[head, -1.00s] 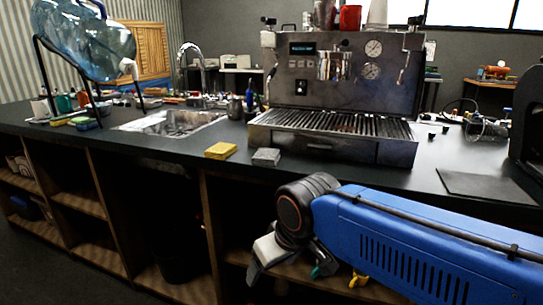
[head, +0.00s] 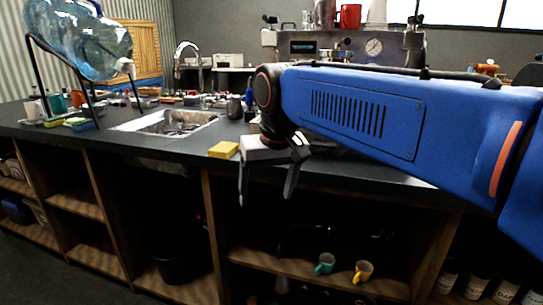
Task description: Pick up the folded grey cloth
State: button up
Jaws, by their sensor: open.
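The folded grey cloth does not show clearly now. In the earlier head view it lay on the dark counter just right of a yellow folded cloth or sponge (head: 223,150), and my gripper now covers that spot. My gripper (head: 266,190) is open, with its two fingers spread and pointing down. In the picture it hangs in front of the counter's front edge, with nothing visible between the fingers. I cannot tell its exact distance from the cloth.
The espresso machine (head: 373,48) stands behind my arm, which hides much of it. A sink (head: 168,124) and a water bottle on a stand (head: 85,45) are to the left. A teal mug (head: 324,263) and a yellow mug (head: 363,271) sit on the shelf below.

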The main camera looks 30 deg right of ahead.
jog(key=w+d+r+m+g, duration=0.1)
jog(key=w+d+r+m, duration=0.2)
jog(key=r, duration=0.4)
jog(key=w+d+r+m+g, duration=0.1)
jog(key=w+d+r, duration=0.3)
jog(key=w+r, duration=0.3)
jog(key=w+d+r+m+g, duration=0.1)
jog(key=w+d+r+m, duration=0.15)
jog(key=r, duration=0.55)
jog(key=f, duration=1.1)
jog(key=shift+w+d+f, duration=0.1)
jog(key=shift+d+f, duration=0.1)
jog(key=shift+w+d+f, duration=0.1)
jog(key=shift+f, duration=1.4)
jog(key=shift+w+f, duration=0.1)
jog(key=shift+f, duration=1.4)
jog(key=shift+c, duration=0.6)
jog(key=c, duration=1)
